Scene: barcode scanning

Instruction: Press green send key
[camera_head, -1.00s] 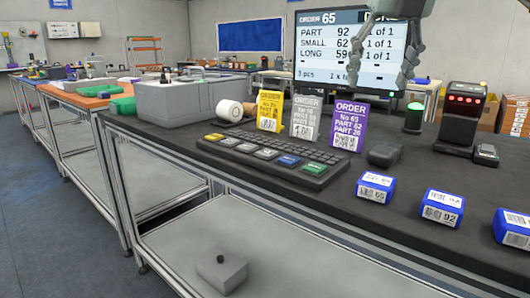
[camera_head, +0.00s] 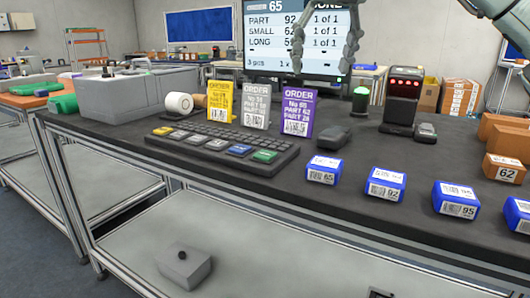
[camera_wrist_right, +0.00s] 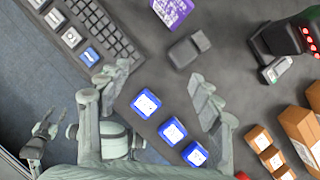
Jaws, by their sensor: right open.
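The green key (camera_head: 264,156) is at the front right end of the dark keyboard (camera_head: 205,140), right of the blue key (camera_head: 239,150). My right gripper (camera_head: 325,66) is open and empty, high in front of the order screen, well apart from the key in the head view. In the right wrist view the right gripper (camera_wrist_right: 158,76) has its fingers wide apart above the table. The keyboard (camera_wrist_right: 112,32) and blue key (camera_wrist_right: 89,56) show there; the green key is hidden, apparently behind the left-hand finger. A grey gripper-like part shows at the lower left edge of that view.
Three order cards, yellow (camera_head: 220,102), grey (camera_head: 255,106) and purple (camera_head: 297,114), stand behind the keyboard. A dark mouse-like object (camera_head: 330,138) and several blue boxes (camera_head: 324,171) are right of it. A scanner stand (camera_head: 402,100) and brown boxes are farther right.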

